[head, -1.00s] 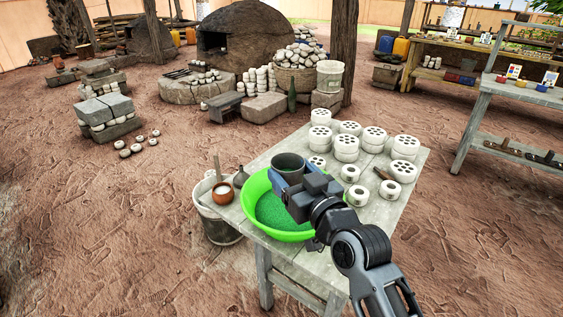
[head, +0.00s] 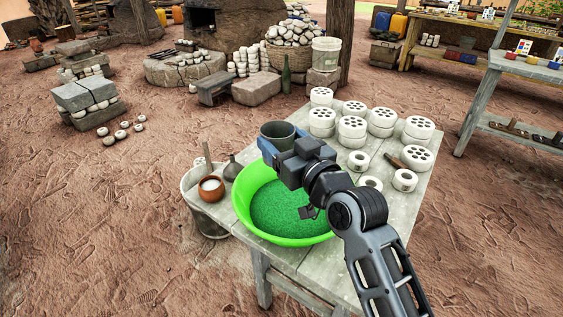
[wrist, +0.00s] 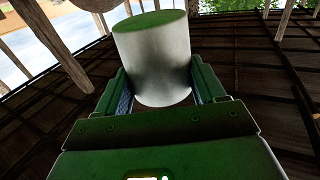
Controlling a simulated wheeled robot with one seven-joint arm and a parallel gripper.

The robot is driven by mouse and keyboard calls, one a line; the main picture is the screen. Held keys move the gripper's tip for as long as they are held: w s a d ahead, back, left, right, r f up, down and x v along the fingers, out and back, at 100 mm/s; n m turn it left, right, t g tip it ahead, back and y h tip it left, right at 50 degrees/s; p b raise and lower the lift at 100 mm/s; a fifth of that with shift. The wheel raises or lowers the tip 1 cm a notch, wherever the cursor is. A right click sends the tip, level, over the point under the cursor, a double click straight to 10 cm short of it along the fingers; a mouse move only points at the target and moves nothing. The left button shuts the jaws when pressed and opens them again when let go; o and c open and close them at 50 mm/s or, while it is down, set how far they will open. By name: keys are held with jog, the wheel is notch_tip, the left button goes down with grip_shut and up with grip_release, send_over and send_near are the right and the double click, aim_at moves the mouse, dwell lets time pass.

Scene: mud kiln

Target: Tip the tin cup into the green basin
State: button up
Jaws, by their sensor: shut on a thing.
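The tin cup (head: 277,133) is dull grey and looks upright in the head view, its open rim facing up. My gripper (head: 268,150) is shut on its sides and holds it near the far-left rim of the green basin (head: 255,222). The basin is bright green, with a darker speckled green inside, and sits at the table's near-left end. In the wrist view the pale cup (wrist: 152,62) sits between the two fingers of my gripper (wrist: 160,88), one end tinted green. The cup's contents cannot be seen.
White perforated blocks (head: 352,130) and small white rings (head: 404,180) fill the table's (head: 415,205) far and right parts. A pale bucket (head: 210,218) stands beside the table.

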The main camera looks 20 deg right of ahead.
notch_tip(320, 180, down, 4)
jog(key=b, duration=0.3)
jog(key=shift+w, duration=0.15)
jog(key=shift+f, duration=0.1)
jog(key=f+m, duration=0.1)
jog(key=f+m+p, duration=0.1)
jog(key=m, duration=0.1)
jog(key=f+m, duration=0.2)
jog(key=shift+a+f, duration=0.1)
jog(key=shift+a, duration=0.15)
dwell(0.6)
jog(key=d+f+m+p, duration=0.1)
jog(key=m, duration=0.4)
jog(key=d+f+m+p, duration=0.1)
jog(key=m, duration=0.5)
jog(key=d+f+m+p, duration=0.1)
jog(key=m+p, duration=0.1)
jog(key=m, duration=0.3)
jog(key=shift+w+f+m, duration=0.1)
jog(key=shift+w+m, duration=0.15)
jog(key=shift+m, duration=0.05)
dwell(0.7)
